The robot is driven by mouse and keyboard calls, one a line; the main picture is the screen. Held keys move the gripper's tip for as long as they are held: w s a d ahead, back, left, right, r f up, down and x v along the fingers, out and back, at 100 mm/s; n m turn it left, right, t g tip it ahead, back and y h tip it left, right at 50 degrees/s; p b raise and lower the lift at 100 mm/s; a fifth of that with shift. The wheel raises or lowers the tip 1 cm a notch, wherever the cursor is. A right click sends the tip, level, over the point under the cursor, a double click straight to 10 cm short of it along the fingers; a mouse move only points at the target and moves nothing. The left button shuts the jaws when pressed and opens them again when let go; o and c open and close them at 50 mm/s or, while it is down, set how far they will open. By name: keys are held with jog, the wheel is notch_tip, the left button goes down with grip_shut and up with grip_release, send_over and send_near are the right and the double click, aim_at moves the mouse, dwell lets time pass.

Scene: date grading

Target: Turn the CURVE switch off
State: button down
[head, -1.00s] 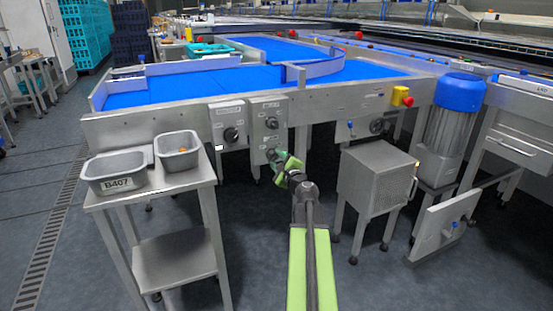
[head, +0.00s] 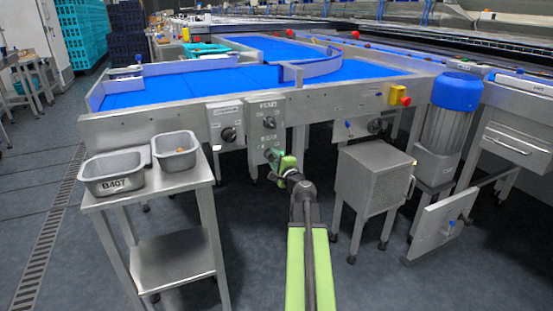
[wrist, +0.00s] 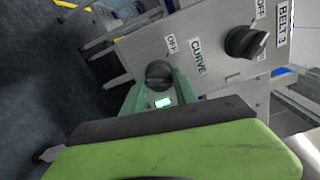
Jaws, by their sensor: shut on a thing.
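The CURVE switch is a dark round knob (wrist: 157,72) on a grey panel, in the wrist view. Its "CURVE" label (wrist: 197,57) and an "OFF" label (wrist: 171,44) are beside it. My gripper (wrist: 158,87) has its green fingers on both sides of this knob and is shut on it. The exact pointer direction of the knob is hard to read. In the head view my gripper (head: 277,158) is at the lower part of the control panel (head: 259,112), and its fingers hide most of the lower knob.
The BELT 3 knob (wrist: 246,42) is beside the CURVE knob on the same panel. Another switch box (head: 226,124) is to its left. A steel table (head: 150,203) with two grey bins stands at left, a steel cabinet (head: 372,180) at right. Blue belts (head: 190,82) run behind.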

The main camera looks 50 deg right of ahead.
jog(key=n, duration=0.6)
jog(key=shift+a+n, duration=0.15)
jog(key=shift+n, duration=0.15)
jog(key=n, duration=0.6)
jog(key=shift+n, duration=0.4)
jog(key=c, duration=1)
grip_release()
jog(key=shift+o, duration=0.2)
